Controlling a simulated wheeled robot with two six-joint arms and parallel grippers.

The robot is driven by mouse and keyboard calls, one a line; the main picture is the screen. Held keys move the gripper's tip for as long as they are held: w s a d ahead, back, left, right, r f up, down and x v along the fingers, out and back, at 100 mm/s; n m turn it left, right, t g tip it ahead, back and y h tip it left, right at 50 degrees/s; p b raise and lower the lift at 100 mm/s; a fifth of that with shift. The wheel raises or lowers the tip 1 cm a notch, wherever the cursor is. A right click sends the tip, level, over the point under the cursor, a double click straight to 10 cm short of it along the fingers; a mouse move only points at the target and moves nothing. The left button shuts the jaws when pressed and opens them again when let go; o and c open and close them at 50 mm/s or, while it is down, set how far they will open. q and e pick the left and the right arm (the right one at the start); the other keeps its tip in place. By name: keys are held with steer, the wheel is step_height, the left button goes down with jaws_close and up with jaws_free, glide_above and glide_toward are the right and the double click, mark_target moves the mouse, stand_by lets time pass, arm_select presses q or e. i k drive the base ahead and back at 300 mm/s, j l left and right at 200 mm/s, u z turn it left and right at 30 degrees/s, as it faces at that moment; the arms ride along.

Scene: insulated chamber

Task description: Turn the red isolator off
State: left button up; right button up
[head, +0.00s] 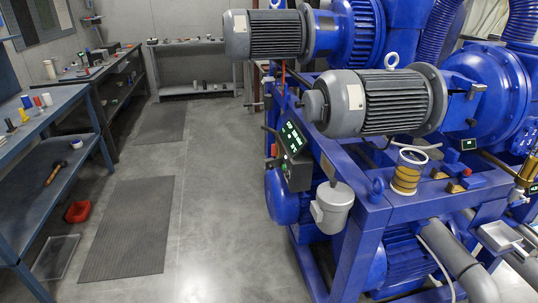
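I cannot single out the red isolator for certain. A small red part (274,150) shows at the left side of the blue machine frame, beside a control box (293,150) with a lit green display. Whether any of these is on or off is too small to tell. Neither of my grippers is in view.
Grey motors (388,102) on blue pumps fill the right side. Dark mats (128,228) lie on the clear grey floor (215,190) between. A grey bench (190,65) stands at the back.

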mark_target(274, 148)
steer(key=i+j+z, duration=0.1)
steer(key=z, duration=0.15)
steer(key=j+z, duration=0.25)
steer(key=i+j+z, duration=0.55)
steer(key=i+j, duration=0.15)
steer(key=i+j+z, duration=0.25)
steer(key=j, duration=0.35)
